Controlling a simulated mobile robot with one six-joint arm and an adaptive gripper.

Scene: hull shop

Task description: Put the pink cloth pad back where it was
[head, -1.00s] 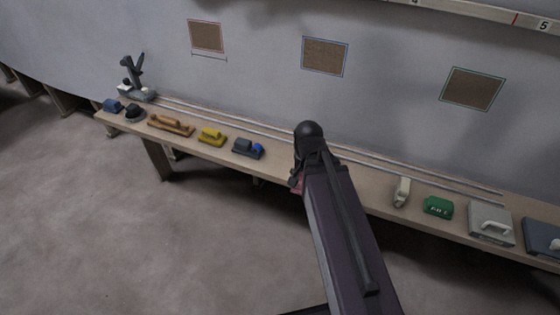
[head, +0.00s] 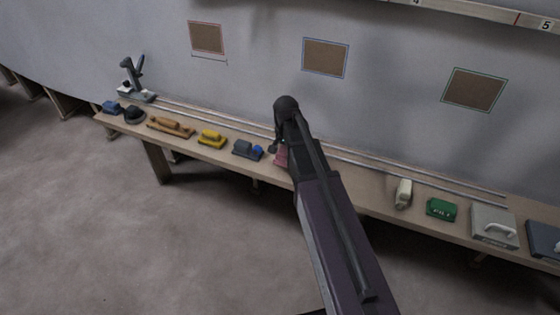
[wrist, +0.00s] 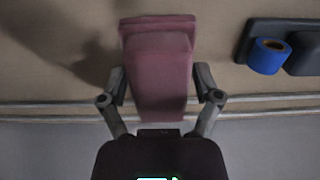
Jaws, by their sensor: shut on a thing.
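The pink cloth pad (wrist: 158,62) is between the two fingers of my gripper (wrist: 160,82) in the wrist view. My gripper is shut on its sides. In the head view a small part of the pink pad (head: 282,157) shows beside my arm, over the long bench (head: 340,181). My arm hides the rest of it. A shadow lies on the bench left of the pad in the wrist view; I cannot tell whether the pad touches the bench.
A dark block with a blue roll (wrist: 268,56) is close to the pad, and also shows in the head view (head: 248,149). A yellow tool (head: 211,139) lies farther left. Rails (head: 350,159) run behind; bench between is clear.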

